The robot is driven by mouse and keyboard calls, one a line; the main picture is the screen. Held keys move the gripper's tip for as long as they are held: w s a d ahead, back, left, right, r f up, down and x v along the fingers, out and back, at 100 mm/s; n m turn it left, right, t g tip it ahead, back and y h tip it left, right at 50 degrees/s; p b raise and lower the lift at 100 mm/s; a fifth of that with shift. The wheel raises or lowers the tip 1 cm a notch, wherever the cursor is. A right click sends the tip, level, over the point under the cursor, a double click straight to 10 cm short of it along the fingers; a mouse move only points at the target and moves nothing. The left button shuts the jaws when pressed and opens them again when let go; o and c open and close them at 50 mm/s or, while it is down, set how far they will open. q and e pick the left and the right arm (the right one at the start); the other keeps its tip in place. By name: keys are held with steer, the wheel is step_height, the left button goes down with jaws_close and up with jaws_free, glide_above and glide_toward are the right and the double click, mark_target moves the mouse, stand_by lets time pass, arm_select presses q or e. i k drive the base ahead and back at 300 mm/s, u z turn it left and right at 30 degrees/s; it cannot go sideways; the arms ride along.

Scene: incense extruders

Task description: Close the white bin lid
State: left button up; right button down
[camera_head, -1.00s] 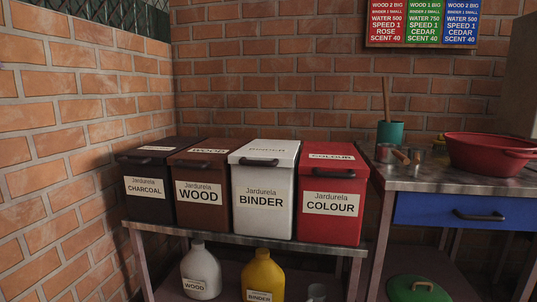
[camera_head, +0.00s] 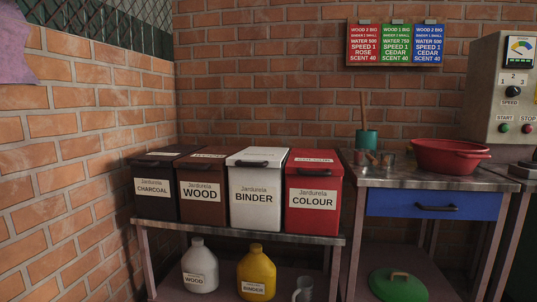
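The white bin (camera_head: 255,201), labelled "Jardurela BINDER", stands on a metal shelf among several bins. Its white lid (camera_head: 257,156) with a dark handle (camera_head: 252,164) lies across the top; it looks down or nearly so, and I cannot tell whether a small gap is left. It stands between the brown WOOD bin (camera_head: 201,197) and the red COLOUR bin (camera_head: 313,201). Neither of my grippers is in view.
A black CHARCOAL bin (camera_head: 154,195) stands at the left end of the shelf (camera_head: 240,237). Jugs labelled WOOD (camera_head: 199,268) and BINDER (camera_head: 257,273) stand below. A table (camera_head: 420,182) with a red basin (camera_head: 446,156) is on the right. A control panel (camera_head: 512,100) stands beyond it.

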mark_target(255, 157)
steer(key=z, duration=0.15)
steer(key=i, duration=1.25)
steer(key=u, duration=0.85)
